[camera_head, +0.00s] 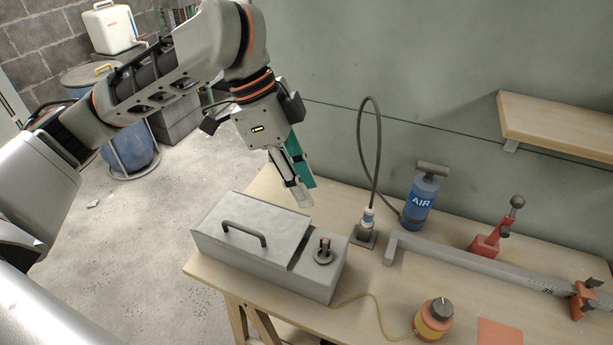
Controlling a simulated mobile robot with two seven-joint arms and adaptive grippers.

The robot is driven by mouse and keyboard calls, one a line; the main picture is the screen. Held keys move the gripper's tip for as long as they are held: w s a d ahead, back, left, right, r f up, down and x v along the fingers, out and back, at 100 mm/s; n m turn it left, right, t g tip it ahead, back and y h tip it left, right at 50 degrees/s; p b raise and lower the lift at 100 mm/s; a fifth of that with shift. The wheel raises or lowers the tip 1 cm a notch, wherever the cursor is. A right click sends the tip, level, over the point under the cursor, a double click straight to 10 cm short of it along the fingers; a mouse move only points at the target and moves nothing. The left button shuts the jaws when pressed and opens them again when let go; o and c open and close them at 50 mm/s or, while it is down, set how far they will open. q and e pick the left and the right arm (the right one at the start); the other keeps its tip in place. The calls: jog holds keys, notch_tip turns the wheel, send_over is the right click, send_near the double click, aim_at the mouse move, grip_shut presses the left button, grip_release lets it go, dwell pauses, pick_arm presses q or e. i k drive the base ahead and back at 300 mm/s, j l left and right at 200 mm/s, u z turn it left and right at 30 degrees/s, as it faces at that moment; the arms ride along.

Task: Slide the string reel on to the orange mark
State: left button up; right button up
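The string reel (433,319) is a small orange and yellow spool with a dark knob on top. It stands upright near the front edge of the table. The orange mark (499,333) is a flat square on the table just right of the reel, cut off by the bottom of the picture. The reel stands apart from it. A thin yellow string (372,299) runs from the grey box to the reel. My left gripper (306,194) points down above the back of the grey box, well away from the reel. Its fingers overlap from this angle. My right gripper is out of view.
The grey box (253,243) with a handle fills the table's left end. Behind the reel are a socket with a looping cable (366,235), a blue AIR pump (421,196) and a long grey bar with red clamps (477,262). A wooden shelf (558,122) juts out upper right.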

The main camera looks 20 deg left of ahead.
aim_at(428, 328)
jog(key=k, duration=1)
